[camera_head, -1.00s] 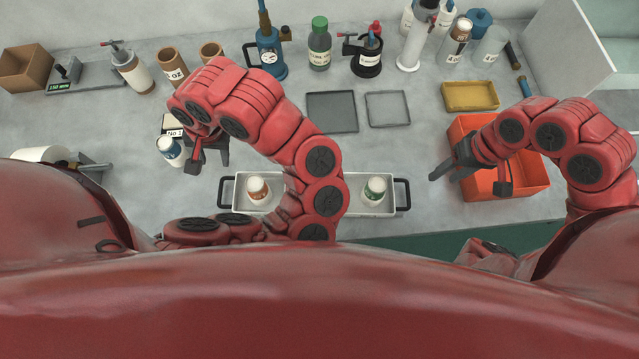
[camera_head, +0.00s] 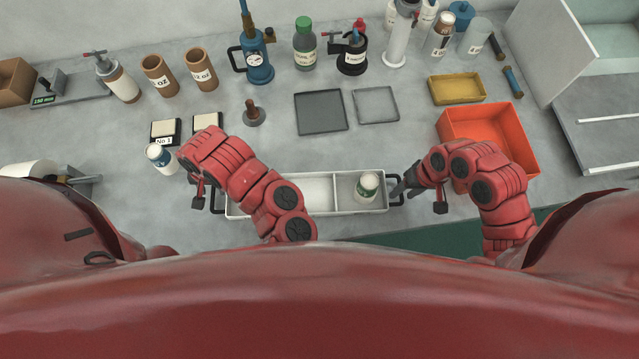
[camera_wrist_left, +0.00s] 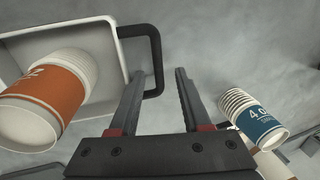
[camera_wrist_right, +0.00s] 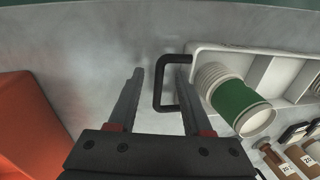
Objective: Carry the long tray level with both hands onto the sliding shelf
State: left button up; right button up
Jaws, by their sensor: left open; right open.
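The long white tray (camera_head: 318,210) lies on the bench in front of me, with a divider and a black handle at each end. A green-labelled cup stack (camera_head: 367,187) stands in its right part. An orange-labelled cup stack (camera_wrist_left: 45,100) is in the other end, hidden by my left arm in the head view. My left gripper (camera_wrist_left: 166,74) is open, its fingers either side of the left handle (camera_wrist_left: 156,60). My right gripper (camera_wrist_right: 160,72) is open, with the right handle (camera_wrist_right: 160,85) between its fingers. A grey shelf-like surface with pale rails (camera_head: 610,120), possibly the sliding shelf, is at far right.
An orange bin (camera_head: 490,125) stands close behind my right gripper. A blue-labelled cup stack (camera_head: 160,157) stands near my left gripper. Flat grey trays (camera_head: 320,112), a yellow tray (camera_head: 457,88) and several bottles stand further back. A white upright panel (camera_head: 545,45) stands at back right.

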pick_arm(q)
jog(key=shift+f, duration=0.4)
pick_arm(e)
jog(key=shift+f, duration=0.35)
pick_arm(q)
grip_shut()
pick_arm(e)
grip_shut()
jog(key=shift+r, duration=0.1)
dwell(0.6)
